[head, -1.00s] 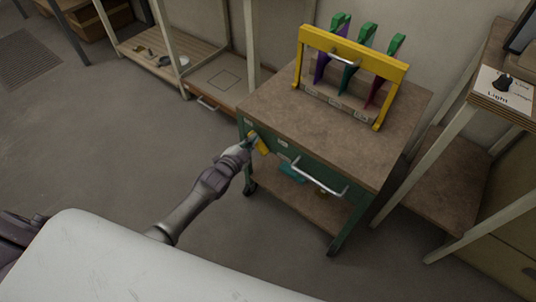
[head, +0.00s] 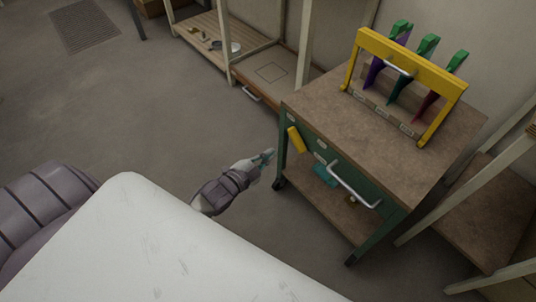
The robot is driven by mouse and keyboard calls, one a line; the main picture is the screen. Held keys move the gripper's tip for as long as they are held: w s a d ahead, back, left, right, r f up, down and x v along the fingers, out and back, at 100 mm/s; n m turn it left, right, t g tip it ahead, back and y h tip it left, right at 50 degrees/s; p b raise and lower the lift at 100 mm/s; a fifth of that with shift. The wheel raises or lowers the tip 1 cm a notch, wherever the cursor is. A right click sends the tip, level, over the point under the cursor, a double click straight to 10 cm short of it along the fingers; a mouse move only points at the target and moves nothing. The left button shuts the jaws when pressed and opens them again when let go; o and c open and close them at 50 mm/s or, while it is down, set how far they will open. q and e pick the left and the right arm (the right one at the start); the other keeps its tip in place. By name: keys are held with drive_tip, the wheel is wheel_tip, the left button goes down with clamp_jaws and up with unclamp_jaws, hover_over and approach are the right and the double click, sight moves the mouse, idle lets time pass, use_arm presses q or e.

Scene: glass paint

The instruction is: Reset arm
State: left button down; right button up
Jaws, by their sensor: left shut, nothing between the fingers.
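My left gripper (head: 266,157) is shut and empty, held in the air just left of the cart's front left leg. The cart (head: 385,130) has a brown top, a green drawer front with a silver handle (head: 352,184), and wheels. A yellow piece (head: 296,140) is on the left end of the drawer front, to the right of my gripper and apart from it. My right gripper is not in view.
A yellow rack (head: 412,66) with green-handled purple, green and red items stands on the cart top. A teal object (head: 325,175) shows under the drawer. Wooden shelving (head: 262,72) stands behind. A wooden table stands at the right. The grey floor (head: 150,110) at the left is clear.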

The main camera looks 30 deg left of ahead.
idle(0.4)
